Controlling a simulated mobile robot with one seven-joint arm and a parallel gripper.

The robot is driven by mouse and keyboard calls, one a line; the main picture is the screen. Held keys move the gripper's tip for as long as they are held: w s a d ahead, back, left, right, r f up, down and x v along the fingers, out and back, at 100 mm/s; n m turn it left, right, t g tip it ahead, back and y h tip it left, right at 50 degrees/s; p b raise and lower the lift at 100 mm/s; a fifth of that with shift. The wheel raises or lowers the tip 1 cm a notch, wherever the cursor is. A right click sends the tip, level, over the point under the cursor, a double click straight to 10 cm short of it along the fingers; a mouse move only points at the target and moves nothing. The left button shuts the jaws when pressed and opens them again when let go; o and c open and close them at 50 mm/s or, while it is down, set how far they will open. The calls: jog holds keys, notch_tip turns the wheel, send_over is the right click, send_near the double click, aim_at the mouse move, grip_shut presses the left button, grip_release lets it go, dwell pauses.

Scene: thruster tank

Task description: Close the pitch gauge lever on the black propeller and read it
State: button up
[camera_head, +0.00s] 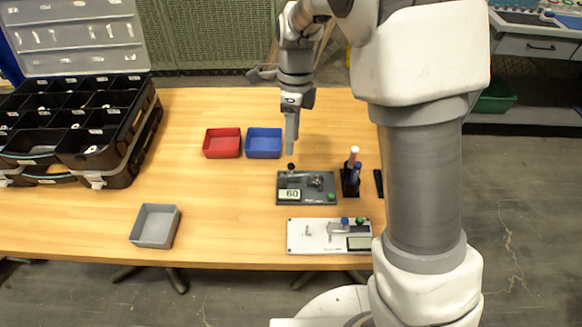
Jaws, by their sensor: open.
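A dark gauge plate (283,198) lies on the wooden table at the centre right. It has a small display (289,194) that seems to show 60 or an upside-down 09, a black ball knob (291,166) at its back edge and a grey metal part (316,180). A white gauge plate (300,238) lies in front of it, with a lever-like part (338,229) and a dark display (359,243). I cannot make out a black propeller for certain. My gripper (291,150) points down just behind and above the black knob, empty; the gap between its fingers is hidden from this side.
A red bin (222,143) and a blue bin (264,143) stand left of my gripper. A grey tray (155,226) is at the front left. A black compartment case (120,140) fills the far left. A pen holder (350,184) stands right of the dark plate, close to my arm.

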aim_at(291, 164)
jog(key=f, duration=0.3)
jog(key=s+f+b, duration=0.1)
jog(key=f, duration=0.4)
jog(key=shift+s+a+f+b, duration=0.15)
jog(key=shift+s+f+b, duration=0.1)
jog(key=shift+f+b, duration=0.1)
grip_shut()
dwell(0.9)
